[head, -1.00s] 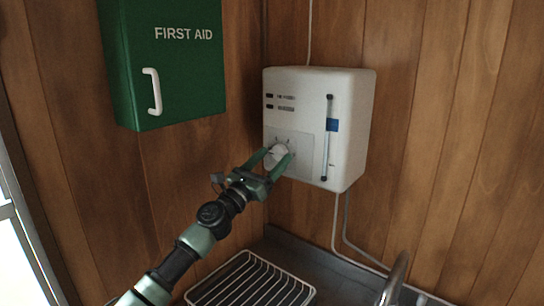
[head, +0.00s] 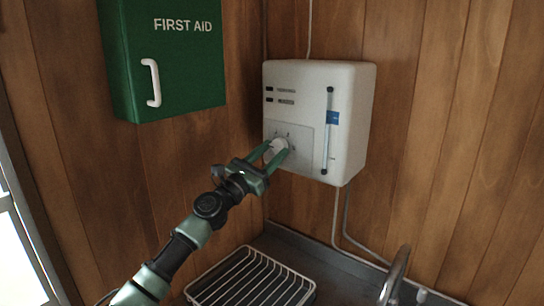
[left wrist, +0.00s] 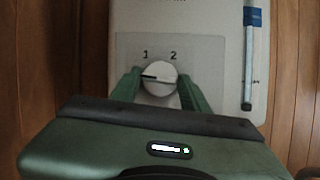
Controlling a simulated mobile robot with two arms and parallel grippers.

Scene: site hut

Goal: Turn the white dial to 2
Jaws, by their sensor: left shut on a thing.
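The white dial (head: 280,144) sits on a grey panel at the lower left of the white wall heater box (head: 350,120). In the left wrist view the round dial (left wrist: 160,82) has a dark pointer line that points left, below the printed 1. The printed 2 (left wrist: 173,54) stands above the dial, to its right. My left gripper (head: 275,151) is shut on the dial, with one green finger on each side; it also shows in the left wrist view (left wrist: 158,90). Any marks behind the fingers are hidden. My right gripper is not in view.
A green first aid cabinet (head: 175,60) hangs on the wooden wall at upper left. Below the heater are a wire dish rack (head: 250,280), a dark counter and a curved tap (head: 396,275). Pipes run down from the box. The wall to the right is clear.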

